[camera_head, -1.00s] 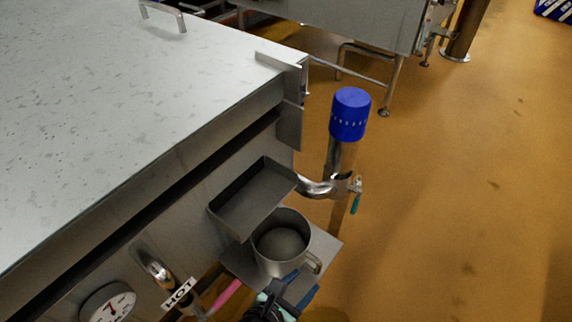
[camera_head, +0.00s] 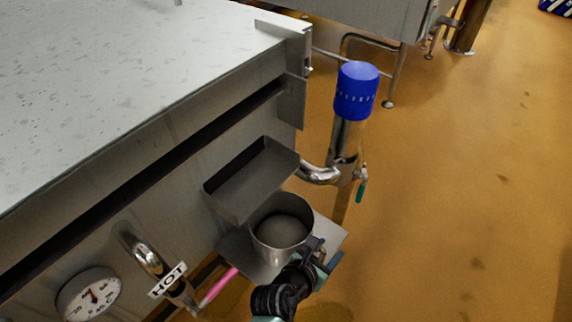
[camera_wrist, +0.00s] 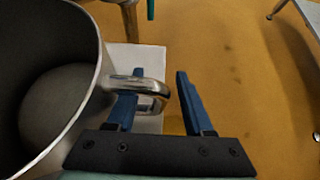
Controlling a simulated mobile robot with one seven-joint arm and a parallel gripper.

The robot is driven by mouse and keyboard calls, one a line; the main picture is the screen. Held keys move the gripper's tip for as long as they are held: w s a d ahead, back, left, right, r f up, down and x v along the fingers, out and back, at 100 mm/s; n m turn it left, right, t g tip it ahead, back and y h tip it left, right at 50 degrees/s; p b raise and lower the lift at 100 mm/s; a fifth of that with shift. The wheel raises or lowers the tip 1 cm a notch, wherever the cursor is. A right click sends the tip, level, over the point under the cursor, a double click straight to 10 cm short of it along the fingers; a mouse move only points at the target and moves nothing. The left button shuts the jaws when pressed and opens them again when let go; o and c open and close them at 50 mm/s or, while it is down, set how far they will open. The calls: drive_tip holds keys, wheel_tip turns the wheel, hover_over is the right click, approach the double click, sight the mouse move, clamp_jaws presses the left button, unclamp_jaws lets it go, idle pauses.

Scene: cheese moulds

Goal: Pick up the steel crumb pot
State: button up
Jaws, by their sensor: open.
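The steel crumb pot (camera_head: 281,226) stands upright on a small metal shelf (camera_head: 325,238) at the side of the vat, below a grey trough. In the wrist view the pot (camera_wrist: 62,100) fills the left side, and its loop handle (camera_wrist: 150,90) points right. My gripper (camera_head: 326,254) is at the pot's near right side. In the wrist view my gripper (camera_wrist: 160,80) is open, with the handle between its two blue fingers. The left finger is close against or inside the handle loop; I cannot tell if it touches. The right finger is clear of it.
The grey trough (camera_head: 250,181) hangs just above and behind the pot. A blue-capped pipe (camera_head: 356,92) with a valve rises at the right. A HOT-labelled pipe (camera_head: 150,262), a dial (camera_head: 90,293) and a pink-handled tool (camera_head: 217,286) are at the left. Open floor lies to the right.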

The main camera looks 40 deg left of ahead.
drive_tip(key=shift+w, duration=0.1)
drive_tip(key=shift+c, duration=0.2)
clamp_jaws()
drive_tip(key=shift+f, duration=0.1)
idle(1.0)
